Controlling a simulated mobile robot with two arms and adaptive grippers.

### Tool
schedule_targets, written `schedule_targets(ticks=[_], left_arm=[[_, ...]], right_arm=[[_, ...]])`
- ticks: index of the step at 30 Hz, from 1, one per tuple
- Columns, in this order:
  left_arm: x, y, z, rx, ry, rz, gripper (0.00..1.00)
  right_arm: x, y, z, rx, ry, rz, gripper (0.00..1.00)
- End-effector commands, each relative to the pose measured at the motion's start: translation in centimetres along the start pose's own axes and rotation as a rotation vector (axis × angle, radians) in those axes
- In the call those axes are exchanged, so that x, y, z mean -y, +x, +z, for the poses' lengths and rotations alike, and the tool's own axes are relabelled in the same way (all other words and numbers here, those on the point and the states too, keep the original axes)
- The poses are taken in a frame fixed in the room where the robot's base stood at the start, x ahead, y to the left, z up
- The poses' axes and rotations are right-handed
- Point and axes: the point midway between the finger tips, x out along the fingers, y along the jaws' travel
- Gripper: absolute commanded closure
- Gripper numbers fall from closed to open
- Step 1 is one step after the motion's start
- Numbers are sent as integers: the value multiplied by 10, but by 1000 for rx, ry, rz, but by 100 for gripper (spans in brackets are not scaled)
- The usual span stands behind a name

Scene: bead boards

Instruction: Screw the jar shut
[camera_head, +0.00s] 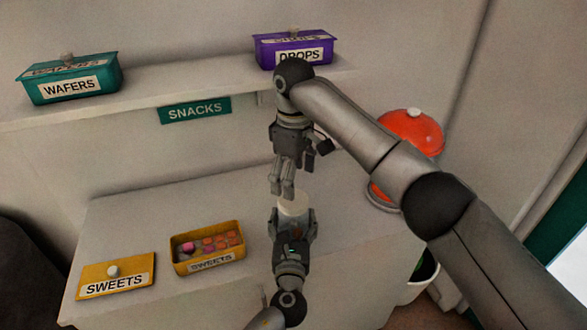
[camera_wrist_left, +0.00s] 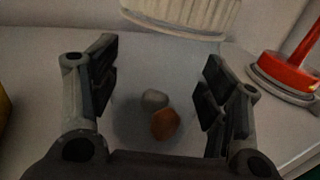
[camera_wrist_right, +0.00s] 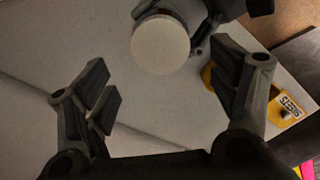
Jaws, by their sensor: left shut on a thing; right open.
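The jar's white round lid (camera_head: 294,205) shows at the middle of the counter, with my left gripper (camera_head: 296,222) around the jar just below it. In the left wrist view the jar looks clear, with a grey and an orange piece (camera_wrist_left: 165,124) inside, between the fingers. The ridged lid (camera_wrist_left: 188,14) sits above them; whether it is seated or loose I cannot tell. My right gripper (camera_head: 282,188) is open and empty, pointing down above the lid. In the right wrist view the lid (camera_wrist_right: 160,45) lies beyond the open fingers, towards the top.
An open yellow sweets box (camera_head: 208,262) and its yellow lid (camera_head: 115,282) lie on the counter at left. A red dome (camera_head: 412,135) stands at right. The shelf (camera_head: 190,88) above holds a teal wafers box (camera_head: 70,82) and a purple drops box (camera_head: 290,48).

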Motion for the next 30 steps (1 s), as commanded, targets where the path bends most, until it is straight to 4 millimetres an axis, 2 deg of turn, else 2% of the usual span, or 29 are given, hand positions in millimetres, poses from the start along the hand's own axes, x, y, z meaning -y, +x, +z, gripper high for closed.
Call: schedule_targets(ticks=[3, 10, 15, 23, 30], left_arm=[[0, 0, 0, 0, 0, 0, 97], [0, 0, 0, 0, 0, 0, 97], [0, 0, 0, 0, 0, 0, 97], [0, 0, 0, 0, 0, 0, 97], [0, 0, 0, 0, 0, 0, 97]], right_arm=[[0, 21, 1, 2, 1, -2, 19], [0, 51, 0, 1, 0, -1, 19], [0, 59, 0, -1, 1, 0, 19], [0, 60, 0, 0, 1, 0, 19], [0, 60, 0, 0, 1, 0, 49]])
